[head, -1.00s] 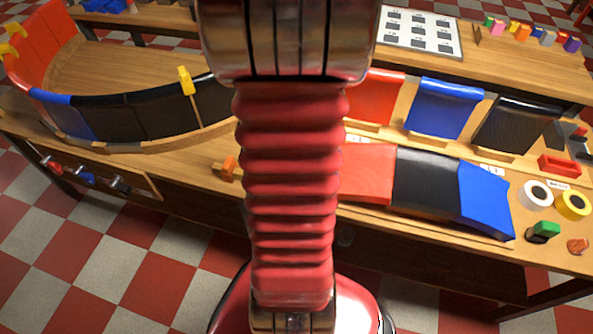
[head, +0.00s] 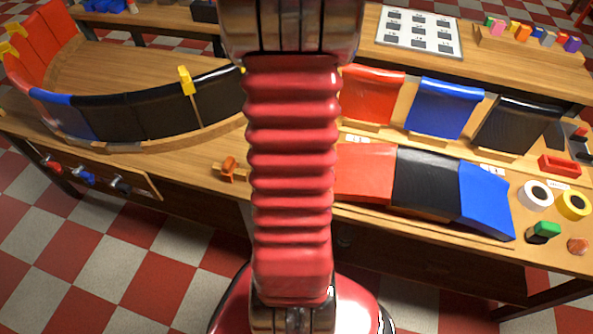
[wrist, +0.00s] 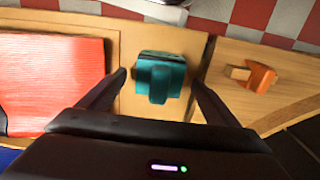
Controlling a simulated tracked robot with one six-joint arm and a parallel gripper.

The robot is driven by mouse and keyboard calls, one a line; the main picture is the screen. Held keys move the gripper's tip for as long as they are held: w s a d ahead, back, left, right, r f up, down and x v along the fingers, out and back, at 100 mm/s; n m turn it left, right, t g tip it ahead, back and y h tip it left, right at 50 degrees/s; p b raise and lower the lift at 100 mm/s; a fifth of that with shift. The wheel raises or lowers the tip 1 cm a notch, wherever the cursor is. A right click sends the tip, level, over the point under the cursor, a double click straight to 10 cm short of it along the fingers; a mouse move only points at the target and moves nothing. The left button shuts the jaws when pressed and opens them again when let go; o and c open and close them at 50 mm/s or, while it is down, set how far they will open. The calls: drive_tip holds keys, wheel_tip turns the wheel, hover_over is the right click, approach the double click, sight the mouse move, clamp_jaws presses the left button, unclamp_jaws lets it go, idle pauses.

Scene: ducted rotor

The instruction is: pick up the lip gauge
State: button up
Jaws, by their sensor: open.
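A teal piece (wrist: 160,78) with a raised middle block sits on the wooden bench in the wrist view, and I take it to be the lip gauge. My gripper (wrist: 160,82) is open, with one dark finger to the left of the teal piece and one to the right. A gap shows between the piece and each finger; height above it is hard to tell. In the head view my arm hides the teal piece and my gripper.
An orange piece (wrist: 260,77) on a small wooden block is right of the right finger; it also shows in the head view (head: 230,168). A red panel (wrist: 55,85) lies left of the left finger. Black (head: 428,183) and blue panels (head: 485,200) lie farther right.

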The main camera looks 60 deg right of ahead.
drive_tip(key=shift+c, duration=0.7)
drive_tip(key=c, duration=1.1)
